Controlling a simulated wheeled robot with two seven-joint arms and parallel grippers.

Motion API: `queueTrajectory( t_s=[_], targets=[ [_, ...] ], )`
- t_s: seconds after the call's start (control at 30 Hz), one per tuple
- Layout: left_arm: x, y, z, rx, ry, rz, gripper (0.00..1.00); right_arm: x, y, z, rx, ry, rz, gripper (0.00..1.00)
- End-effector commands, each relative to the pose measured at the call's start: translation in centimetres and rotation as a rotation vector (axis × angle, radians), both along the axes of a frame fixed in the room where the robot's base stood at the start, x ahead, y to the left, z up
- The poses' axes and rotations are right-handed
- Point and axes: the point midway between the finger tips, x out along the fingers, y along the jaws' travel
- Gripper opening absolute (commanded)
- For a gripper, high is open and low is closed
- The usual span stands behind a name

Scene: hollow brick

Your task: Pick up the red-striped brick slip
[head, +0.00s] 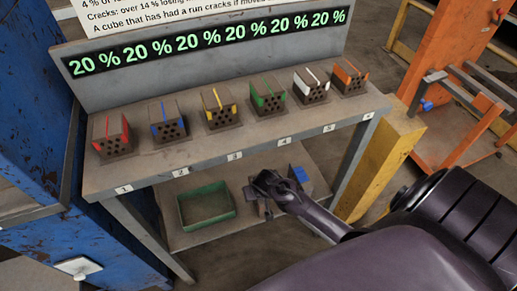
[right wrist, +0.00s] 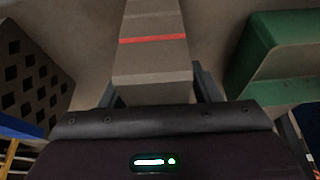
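The brick slip is a narrow grey-brown bar with a red stripe (right wrist: 153,62) across it, in the middle of the right wrist view. In the head view it is largely hidden by my right gripper (head: 264,184), which is low over the shelf under the bench. In the right wrist view the fingers of my right gripper (right wrist: 158,88) stand apart on either side of the slip's near end. The slip partly covers the left finger, so I cannot tell whether they press on it. My left gripper is out of view.
A green tray (head: 206,208) sits on the lower shelf beside the gripper. A perforated block (right wrist: 32,75) with blue is on its other side. Above, the bench (head: 228,154) carries several colour-striped hollow bricks; a red-striped brick (head: 112,135) is at the left end.

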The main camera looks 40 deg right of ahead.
Motion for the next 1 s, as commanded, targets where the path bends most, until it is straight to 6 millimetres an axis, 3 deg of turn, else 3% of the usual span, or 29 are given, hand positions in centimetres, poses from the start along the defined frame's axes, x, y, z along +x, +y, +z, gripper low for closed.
queueTrajectory(
  t_s=[0.03,0.37,0.67,1.0],
  targets=[
    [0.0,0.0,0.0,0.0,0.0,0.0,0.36,0.0,0.0,0.0,0.0,0.0,0.0,0.51],
    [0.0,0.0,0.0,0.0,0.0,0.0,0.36,0.1,0.0,0.1,0.0,-0.002,0.0,0.09],
    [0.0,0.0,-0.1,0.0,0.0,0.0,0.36,0.1,0.0,0.2,0.0,-0.003,0.0,0.09],
    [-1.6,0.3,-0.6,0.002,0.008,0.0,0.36,0.1,0.1,4.2,0.003,-0.004,0.0,0.09]
  ],
)
